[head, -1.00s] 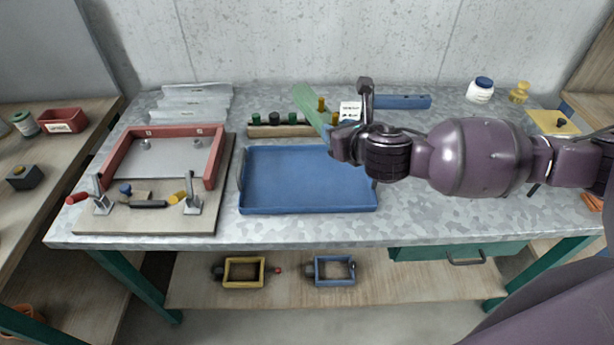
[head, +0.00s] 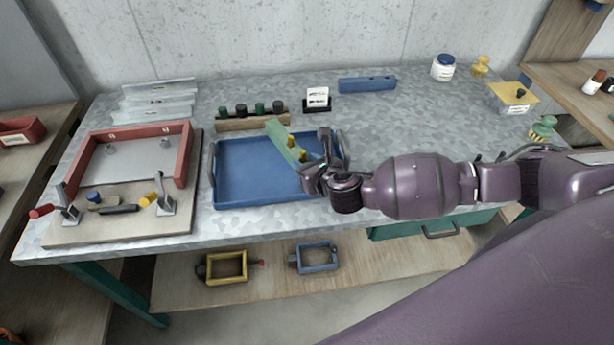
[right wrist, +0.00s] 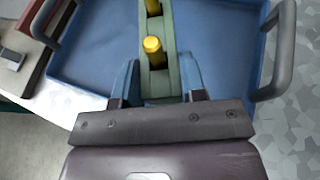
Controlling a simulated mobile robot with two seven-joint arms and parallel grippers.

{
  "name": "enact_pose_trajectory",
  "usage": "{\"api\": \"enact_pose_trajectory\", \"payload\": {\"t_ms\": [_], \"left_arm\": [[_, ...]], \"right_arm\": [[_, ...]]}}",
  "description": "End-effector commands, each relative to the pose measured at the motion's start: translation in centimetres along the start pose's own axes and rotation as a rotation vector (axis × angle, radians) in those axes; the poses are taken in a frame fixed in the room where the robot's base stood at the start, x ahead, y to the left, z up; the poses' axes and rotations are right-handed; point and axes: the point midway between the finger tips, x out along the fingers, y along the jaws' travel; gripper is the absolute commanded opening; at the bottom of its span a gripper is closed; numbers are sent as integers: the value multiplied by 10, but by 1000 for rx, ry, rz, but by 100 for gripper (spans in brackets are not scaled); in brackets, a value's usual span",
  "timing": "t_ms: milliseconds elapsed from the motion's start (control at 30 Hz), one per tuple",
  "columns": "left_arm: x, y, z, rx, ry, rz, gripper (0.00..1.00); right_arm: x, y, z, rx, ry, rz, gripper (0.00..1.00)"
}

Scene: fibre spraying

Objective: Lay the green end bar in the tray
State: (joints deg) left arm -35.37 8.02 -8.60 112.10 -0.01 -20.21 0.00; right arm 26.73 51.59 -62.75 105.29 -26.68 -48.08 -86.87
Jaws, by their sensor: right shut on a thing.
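The green end bar (head: 281,140) carries yellow pegs and is over the right part of the blue tray (head: 235,185). My right gripper (head: 308,172) is shut on the bar near its near end. In the right wrist view the bar (right wrist: 160,87) runs away from between the two fingers, with the blue tray floor (right wrist: 100,60) behind it. I cannot tell whether the bar touches the tray floor. The fingers hide part of the tray's right side. My left gripper is not in view.
A red frame fixture (head: 185,155) on a board stands left of the tray. A wooden rack (head: 235,123) with several dark and green knobs is behind the tray. A small card stand (head: 317,100) and a blue bar (head: 367,84) lie further back. The table's right part is mostly clear.

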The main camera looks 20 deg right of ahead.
Motion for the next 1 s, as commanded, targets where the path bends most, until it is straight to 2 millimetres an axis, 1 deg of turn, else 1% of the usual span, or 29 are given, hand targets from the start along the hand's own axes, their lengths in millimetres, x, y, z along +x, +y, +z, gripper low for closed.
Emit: {"api": "enact_pose_trajectory", "payload": {"t_ms": [167, 400, 500, 933, 967, 1000], "left_arm": [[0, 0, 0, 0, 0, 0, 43], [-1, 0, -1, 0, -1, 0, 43], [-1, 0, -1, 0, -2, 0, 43], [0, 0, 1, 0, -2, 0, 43], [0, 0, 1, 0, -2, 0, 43], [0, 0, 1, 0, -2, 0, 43]], "right_arm": [[4, 0, -8, 1, -3, 0, 1], [15, 0, -34, 0, -2, -1, 1], [17, 1, -40, 1, -2, 1, 1], [19, 0, -44, 0, -3, 0, 1], [19, 0, -45, 0, 0, 0, 40], [18, 0, -45, 0, 0, 0, 46]]}}
